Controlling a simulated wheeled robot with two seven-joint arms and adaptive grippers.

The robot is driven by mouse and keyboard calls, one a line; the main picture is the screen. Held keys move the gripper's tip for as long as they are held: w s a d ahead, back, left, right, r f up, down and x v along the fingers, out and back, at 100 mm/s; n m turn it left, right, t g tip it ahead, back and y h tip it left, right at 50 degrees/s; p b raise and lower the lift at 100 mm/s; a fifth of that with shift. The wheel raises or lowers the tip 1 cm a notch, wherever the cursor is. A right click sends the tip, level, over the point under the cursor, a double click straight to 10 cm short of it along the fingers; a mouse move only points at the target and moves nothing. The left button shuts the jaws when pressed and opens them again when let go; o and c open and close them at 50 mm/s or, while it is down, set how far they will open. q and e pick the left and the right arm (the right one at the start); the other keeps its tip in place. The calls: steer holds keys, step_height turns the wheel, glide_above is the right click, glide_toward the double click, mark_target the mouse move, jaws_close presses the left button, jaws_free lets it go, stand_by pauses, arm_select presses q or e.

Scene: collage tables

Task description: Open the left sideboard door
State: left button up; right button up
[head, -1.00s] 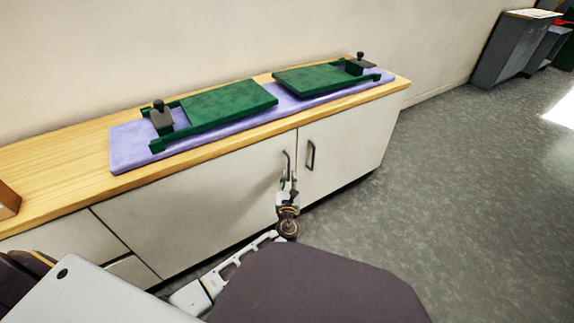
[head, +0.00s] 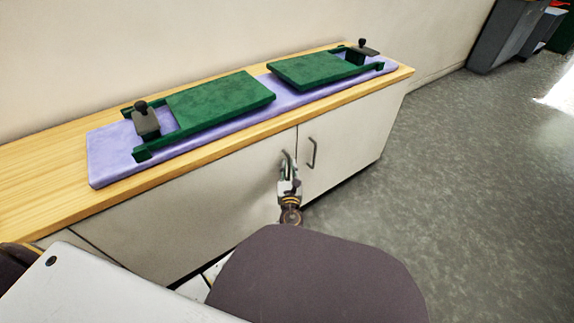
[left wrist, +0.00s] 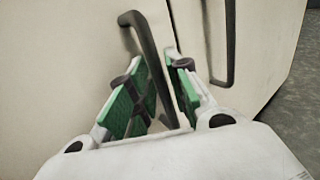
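The left sideboard door (head: 200,205) is a pale panel and looks shut, level with the right door (head: 345,140). Its dark bar handle (head: 286,158) is near its right edge; it also shows in the left wrist view (left wrist: 143,38). My left gripper (head: 289,172) is at this handle. In the left wrist view, its green-padded fingers (left wrist: 160,72) stand on either side of the bar. A gap shows between the bar and the right finger; whether the left finger touches it I cannot tell. My right gripper is not in view.
The right door's handle (head: 312,153) is close beside my left gripper. On the wooden sideboard top (head: 40,190), a lilac mat (head: 110,165) bears two green boards (head: 220,97) with dark-knobbed parts. Grey floor (head: 460,200) is open to the right. Grey cabinets (head: 497,35) stand far right.

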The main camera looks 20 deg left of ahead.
arm_select(q)
steer(key=shift+w, duration=0.15)
jaws_close()
stand_by(0.5)
